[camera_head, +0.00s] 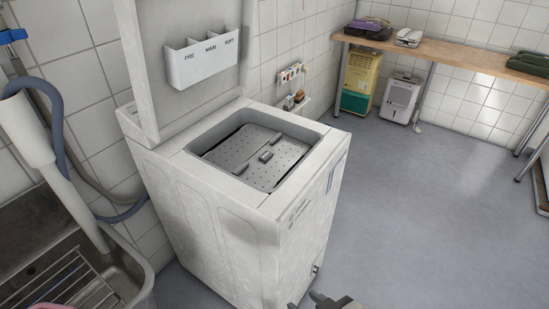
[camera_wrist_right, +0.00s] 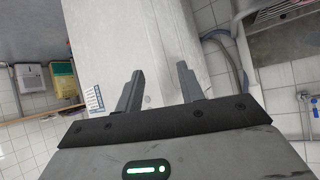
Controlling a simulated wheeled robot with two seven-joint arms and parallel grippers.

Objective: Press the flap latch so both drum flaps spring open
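The white top-loading washer (camera_head: 240,225) stands with its lid (camera_head: 200,25) raised. In its top opening, two grey perforated drum flaps (camera_head: 238,145) lie flat and look closed. A small raised block, which looks like the flap latch (camera_head: 266,156), sits at their middle, between two bar-like ridges. My right gripper (camera_head: 328,299) shows only its tips at the bottom edge of the head view, in front of the washer and well away from the flaps. In the right wrist view its two fingers (camera_wrist_right: 160,84) are apart with nothing between them. My left gripper is not in view.
A detergent tray (camera_head: 202,60) labelled PRE, MAIN, SOFT is on the lid. A steel sink (camera_head: 140,270) with hoses is at left. A wooden bench (camera_head: 455,59) stands at the back right, with a yellow-green unit (camera_head: 361,72) and white dehumidifier (camera_head: 401,98) below. The floor right is clear.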

